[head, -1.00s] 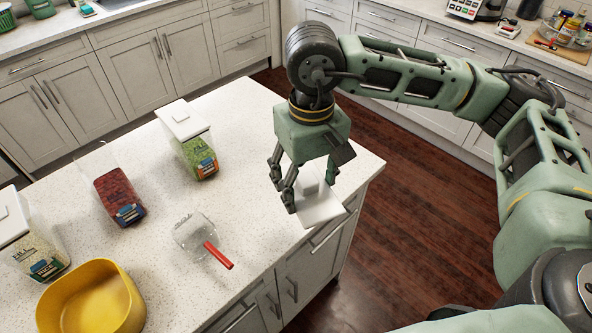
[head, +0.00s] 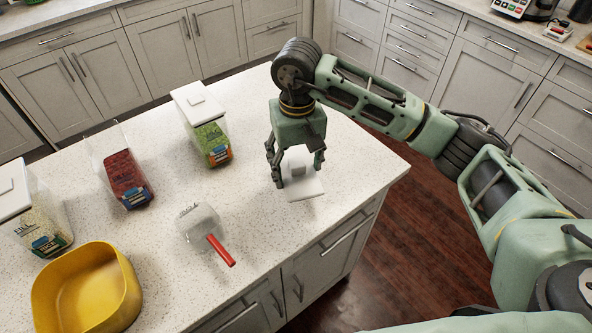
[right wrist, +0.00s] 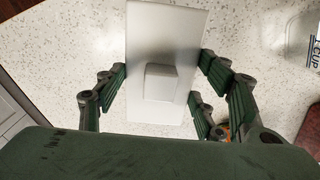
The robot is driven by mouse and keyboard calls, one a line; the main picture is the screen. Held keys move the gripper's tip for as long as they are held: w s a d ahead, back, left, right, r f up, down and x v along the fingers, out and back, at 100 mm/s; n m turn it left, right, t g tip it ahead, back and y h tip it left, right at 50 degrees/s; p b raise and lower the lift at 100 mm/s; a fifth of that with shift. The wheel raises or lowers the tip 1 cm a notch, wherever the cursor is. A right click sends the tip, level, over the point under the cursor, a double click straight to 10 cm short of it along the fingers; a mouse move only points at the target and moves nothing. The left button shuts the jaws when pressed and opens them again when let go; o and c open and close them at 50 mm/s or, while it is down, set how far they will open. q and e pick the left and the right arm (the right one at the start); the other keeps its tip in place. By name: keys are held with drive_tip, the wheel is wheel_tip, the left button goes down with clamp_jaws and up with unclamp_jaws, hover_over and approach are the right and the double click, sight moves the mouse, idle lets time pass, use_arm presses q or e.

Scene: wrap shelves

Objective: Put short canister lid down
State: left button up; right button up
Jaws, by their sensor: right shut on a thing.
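The white lid (head: 305,190) is a flat plate with a raised square knob. My right gripper (head: 295,178) is shut on it and points down over the right part of the counter. In the right wrist view the lid (right wrist: 165,35) lies between the fingers, which are at its two long sides; the knob faces the camera. I cannot tell whether the lid touches the counter. An open clear canister with red contents (head: 125,180) stands at the left without a lid. My left gripper is not in view.
On the speckled counter (head: 270,235) stand a lidded canister with green contents (head: 212,140), another lidded canister (head: 42,225), a yellow bowl (head: 125,290) and a clear scoop with a red handle (head: 221,250). Counter around the lid is clear; its edge is close on the right.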

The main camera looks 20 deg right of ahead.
sight(296, 176)
drive_tip(key=shift+w+a+f, duration=0.1)
drive_tip(key=shift+a+f, duration=0.05)
drive_tip(key=shift+f, duration=0.05)
wheel_tip(296, 176, down, 3)
drive_tip(key=shift+f+p, duration=0.15)
drive_tip(key=shift+p, duration=0.7)
drive_tip(key=shift+f, duration=0.25)
drive_tip(key=shift+f+b, duration=0.2)
drive_tip(key=shift+b, duration=0.1)
drive_tip(key=o, duration=1.2)
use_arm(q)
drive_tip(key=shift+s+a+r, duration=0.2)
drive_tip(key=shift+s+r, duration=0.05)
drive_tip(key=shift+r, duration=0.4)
use_arm(e)
drive_tip(key=shift+r, duration=0.1)
